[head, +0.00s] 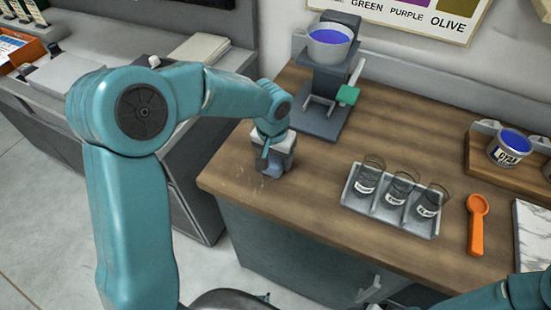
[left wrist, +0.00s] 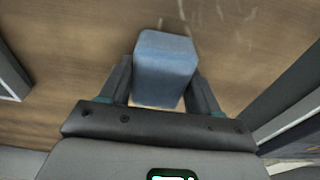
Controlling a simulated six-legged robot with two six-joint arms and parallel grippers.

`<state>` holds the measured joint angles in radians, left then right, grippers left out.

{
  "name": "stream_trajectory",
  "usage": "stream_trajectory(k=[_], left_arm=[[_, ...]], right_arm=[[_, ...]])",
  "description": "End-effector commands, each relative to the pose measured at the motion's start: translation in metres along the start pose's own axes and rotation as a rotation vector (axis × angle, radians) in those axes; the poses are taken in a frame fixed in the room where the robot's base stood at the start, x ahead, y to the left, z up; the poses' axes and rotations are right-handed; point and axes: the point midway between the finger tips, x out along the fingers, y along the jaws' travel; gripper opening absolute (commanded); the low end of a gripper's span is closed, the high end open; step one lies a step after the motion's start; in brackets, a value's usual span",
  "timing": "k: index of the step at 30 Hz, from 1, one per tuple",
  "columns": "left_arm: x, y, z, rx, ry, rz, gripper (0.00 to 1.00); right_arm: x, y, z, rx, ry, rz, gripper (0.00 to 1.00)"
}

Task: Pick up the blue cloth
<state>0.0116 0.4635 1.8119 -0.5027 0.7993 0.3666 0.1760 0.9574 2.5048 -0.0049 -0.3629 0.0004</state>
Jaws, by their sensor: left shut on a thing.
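The blue cloth (left wrist: 166,62) shows in the left wrist view as a folded, blocky blue bundle between the two dark fingers of my left gripper (left wrist: 163,88). The fingers are shut on it from both sides, over the wooden worktop. In the head view my left gripper (head: 274,168) points down at the left front part of the worktop. I cannot tell whether the cloth still touches the wood. Part of my right arm shows at the lower right, but its gripper is out of view.
A grey stand (head: 322,112) with a pot of blue ink (head: 330,52) is behind my left gripper. A tray (head: 390,222) of several glasses, an orange scoop (head: 477,225) and a tub (head: 508,150) lie rightward. The wooden worktop (head: 300,215) is clear in front.

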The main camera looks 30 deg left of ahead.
Motion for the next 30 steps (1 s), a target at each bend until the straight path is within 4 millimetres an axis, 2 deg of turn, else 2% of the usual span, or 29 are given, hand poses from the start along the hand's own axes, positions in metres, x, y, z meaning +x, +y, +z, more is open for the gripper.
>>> stream_trajectory(k=[4,8,14,21,27,30], left_arm=[[-0.005,0.000,-0.001,-0.001,0.002,0.000,0.33],[-0.018,0.000,-0.003,-0.001,0.004,0.000,0.33],[-0.067,0.001,-0.010,0.000,0.009,0.001,0.33],[-0.142,0.001,-0.018,0.000,0.007,0.002,0.33],[-0.183,0.001,-0.023,0.001,0.002,0.000,0.33],[-0.193,0.000,-0.024,0.001,0.001,0.000,0.33]], right_arm=[[0.000,0.000,0.000,0.000,0.000,0.000,0.50],[0.001,0.000,0.000,0.000,0.000,0.000,0.50],[0.001,0.000,0.000,0.000,0.000,0.000,0.50],[-0.002,-0.001,0.000,0.000,0.000,0.000,0.50],[-0.006,-0.002,0.000,0.000,0.000,0.000,0.50],[-0.007,-0.002,0.000,0.000,0.000,0.000,0.50]])
